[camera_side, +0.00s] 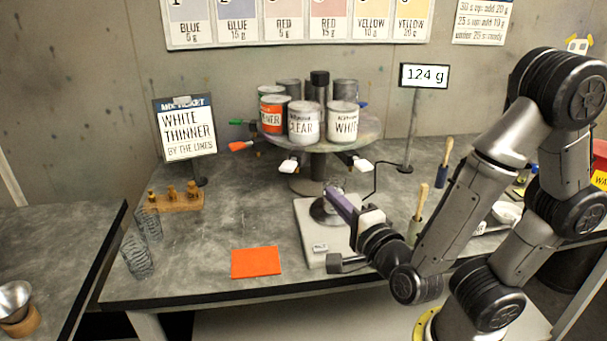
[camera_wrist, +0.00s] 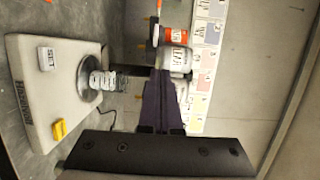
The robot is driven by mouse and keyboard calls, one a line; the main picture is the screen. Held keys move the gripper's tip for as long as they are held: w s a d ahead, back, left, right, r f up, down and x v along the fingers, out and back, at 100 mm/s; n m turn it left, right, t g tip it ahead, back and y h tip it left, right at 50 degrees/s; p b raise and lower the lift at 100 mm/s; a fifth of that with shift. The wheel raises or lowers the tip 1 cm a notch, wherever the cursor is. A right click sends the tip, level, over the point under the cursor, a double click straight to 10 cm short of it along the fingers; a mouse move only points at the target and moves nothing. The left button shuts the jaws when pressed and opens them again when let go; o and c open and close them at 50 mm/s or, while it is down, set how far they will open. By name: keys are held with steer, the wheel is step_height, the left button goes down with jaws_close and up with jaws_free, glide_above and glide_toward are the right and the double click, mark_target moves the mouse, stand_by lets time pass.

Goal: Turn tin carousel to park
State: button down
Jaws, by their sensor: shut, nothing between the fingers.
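The tin carousel (camera_side: 368,133) is a round grey turntable on a short post at the back of the bench. It bears an orange-labelled tin (camera_side: 273,114), a CLEAR tin (camera_side: 304,122), a WHITE tin (camera_side: 342,122) and grey tins behind. Coloured handles stick out below its rim, including a white one (camera_side: 361,165) and an orange one (camera_side: 241,146). My gripper (camera_side: 333,193) is shut and empty, in front of and below the carousel, over the scale. In the wrist view its purple fingers (camera_wrist: 162,82) are together and partly cover the tins. I cannot see a park mark.
A pale scale (camera_side: 312,232) with a round pan stands under my gripper. A display reading 124 g (camera_side: 424,76) stands on a pole at right. An orange mat (camera_side: 256,262), ribbed glasses (camera_side: 138,257) and a ticket stand (camera_side: 186,130) are to the left.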

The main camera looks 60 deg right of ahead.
steer(key=s+d, duration=0.2)
glide_toward(293, 168)
steer(key=w+d, duration=0.4)
steer(key=shift+w, duration=0.7)
stand_by(0.5)
steer(key=shift+w+a, duration=0.25)
steer(key=shift+w, duration=0.2)
steer(key=w+m+g+h, duration=0.5)
steer(key=w, duration=1.9)
steer(key=w+d, duration=0.6)
steer(key=w, duration=0.2)
